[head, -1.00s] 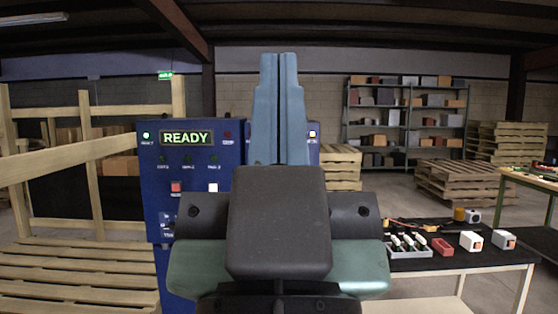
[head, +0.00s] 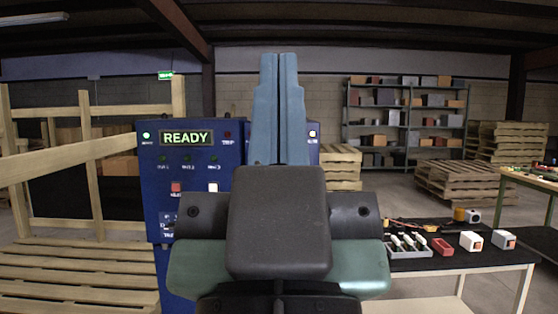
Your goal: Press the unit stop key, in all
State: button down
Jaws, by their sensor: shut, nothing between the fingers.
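A blue control panel (head: 152,205) stands behind and to the left of my gripper. Its display (head: 186,138) reads READY in green. Below it are a red key (head: 176,187) and a white key (head: 213,187); their labels are too small to read, so I cannot tell which one is the unit stop key. A green lamp (head: 146,135) is lit at the panel's upper left. My gripper (head: 279,58) is shut and empty, fingers pointing up in front of the panel. It hides the panel's middle and much of its right part, where a small lit light (head: 313,134) shows.
A dark-topped table (head: 450,262) at the right holds a tray of parts (head: 408,253), a red bin (head: 442,247) and white boxes (head: 471,241). Wooden rails (head: 85,155) and a pallet (head: 80,275) stand left. Shelves (head: 406,120) and pallets (head: 460,185) are farther back.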

dwell(0.3)
notch_tip(320, 180, up, 8)
jog(key=p, duration=0.8)
jog(key=shift+r, duration=0.25)
jog(key=shift+w, duration=0.1)
